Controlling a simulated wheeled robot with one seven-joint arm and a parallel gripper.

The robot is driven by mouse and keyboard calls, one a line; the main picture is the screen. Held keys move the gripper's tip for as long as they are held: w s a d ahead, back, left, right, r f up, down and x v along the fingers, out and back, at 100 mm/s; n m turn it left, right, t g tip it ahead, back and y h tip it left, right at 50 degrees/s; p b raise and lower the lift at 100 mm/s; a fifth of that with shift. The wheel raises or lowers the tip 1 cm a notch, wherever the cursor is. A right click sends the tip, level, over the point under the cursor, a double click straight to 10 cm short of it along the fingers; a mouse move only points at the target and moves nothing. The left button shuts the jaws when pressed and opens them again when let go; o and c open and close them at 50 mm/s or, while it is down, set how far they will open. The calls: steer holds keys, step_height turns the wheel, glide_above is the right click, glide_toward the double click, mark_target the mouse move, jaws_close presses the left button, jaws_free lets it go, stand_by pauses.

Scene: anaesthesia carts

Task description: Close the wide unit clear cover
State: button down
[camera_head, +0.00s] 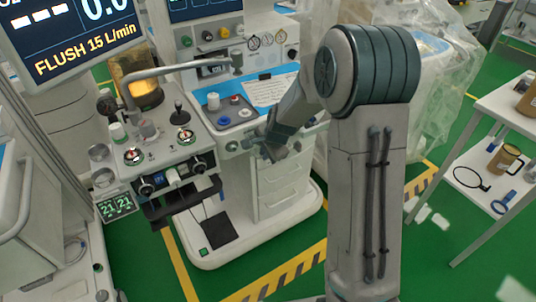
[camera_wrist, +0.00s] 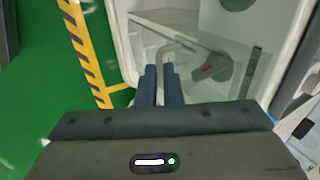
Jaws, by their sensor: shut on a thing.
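The clear cover (camera_wrist: 215,50) shows in the wrist view as a see-through panel across the white unit's front, with a grey bent handle (camera_wrist: 168,47). My gripper (camera_wrist: 161,70) has its two dark fingers close together on this handle. In the head view my gripper (camera_head: 266,148) is at the front left edge of the wide white unit (camera_head: 285,190), near its worktop. The cover is hard to make out in the head view, and my arm hides part of the unit. I cannot tell the cover's exact angle.
A control panel with knobs (camera_head: 160,150) and a metal overhead bar stand left of my gripper. A plastic-draped bed (camera_head: 440,60) is behind my arm. A white shelf table (camera_head: 510,110) with mugs is at right. Green floor with yellow-black stripes (camera_head: 290,270) is open in front.

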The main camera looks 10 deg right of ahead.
steer(key=shift+s+f, duration=0.15)
steer(key=shift+f, duration=0.05)
steer(key=c, duration=1.6)
jaws_free()
steer(key=shift+o, duration=0.2)
steer(key=p+v, duration=0.1)
steer(key=v, duration=1.3)
